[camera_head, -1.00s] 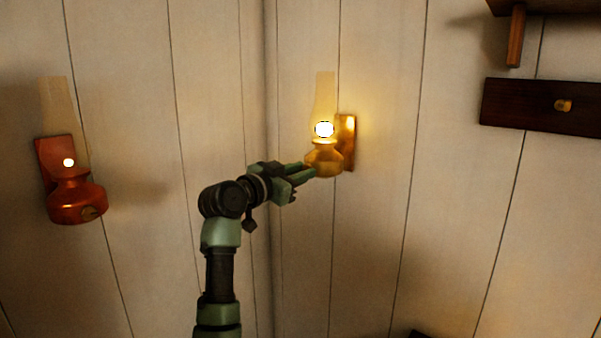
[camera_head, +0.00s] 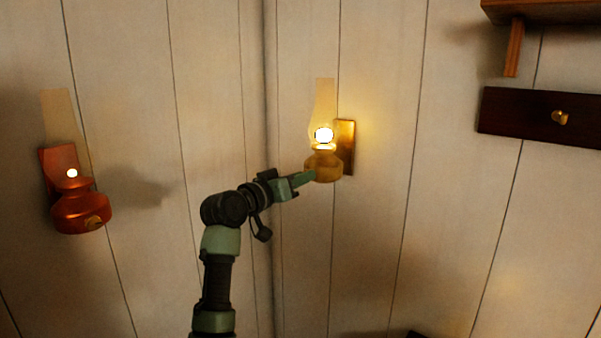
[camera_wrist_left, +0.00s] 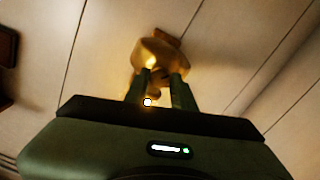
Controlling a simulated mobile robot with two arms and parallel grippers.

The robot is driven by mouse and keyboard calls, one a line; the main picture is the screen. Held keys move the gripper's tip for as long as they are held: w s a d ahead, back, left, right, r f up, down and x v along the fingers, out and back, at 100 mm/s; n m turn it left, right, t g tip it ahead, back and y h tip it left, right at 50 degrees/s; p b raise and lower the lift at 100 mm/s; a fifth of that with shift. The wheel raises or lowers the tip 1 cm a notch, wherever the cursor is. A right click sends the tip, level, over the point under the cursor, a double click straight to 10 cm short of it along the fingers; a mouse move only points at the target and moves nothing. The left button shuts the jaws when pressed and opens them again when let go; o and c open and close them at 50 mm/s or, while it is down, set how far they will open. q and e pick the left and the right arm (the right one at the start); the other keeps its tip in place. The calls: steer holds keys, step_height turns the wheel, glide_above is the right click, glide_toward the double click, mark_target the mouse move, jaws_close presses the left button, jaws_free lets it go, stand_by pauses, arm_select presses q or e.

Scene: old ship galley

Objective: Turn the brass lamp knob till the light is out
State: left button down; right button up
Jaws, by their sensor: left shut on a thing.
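The brass lamp (camera_head: 326,167) hangs on the wall right of the corner, with a tall glass chimney, and its light is on. In the left wrist view its rounded brass body (camera_wrist_left: 160,52) is straight ahead of the fingers. My left gripper (camera_head: 307,178) reaches the lamp's front left side. In the left wrist view the left gripper (camera_wrist_left: 163,84) is shut on the brass knob (camera_wrist_left: 159,83), which shows between the fingers and is partly hidden by them. My right gripper is not in view.
A red lamp (camera_head: 80,208) with a small light and its own knob hangs on the wall at the left. A dark wooden drawer front (camera_head: 535,117) with a brass pull is at the right, below a wooden shelf (camera_head: 550,10). The wall around the brass lamp is bare.

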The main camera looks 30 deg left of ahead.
arm_select(q)
steer(key=m+p, duration=1.3)
steer(key=m, duration=1.5)
steer(key=shift+f+m, duration=0.15)
steer(key=shift+m, duration=0.25)
stand_by(1.0)
steer(key=shift+n, duration=0.3)
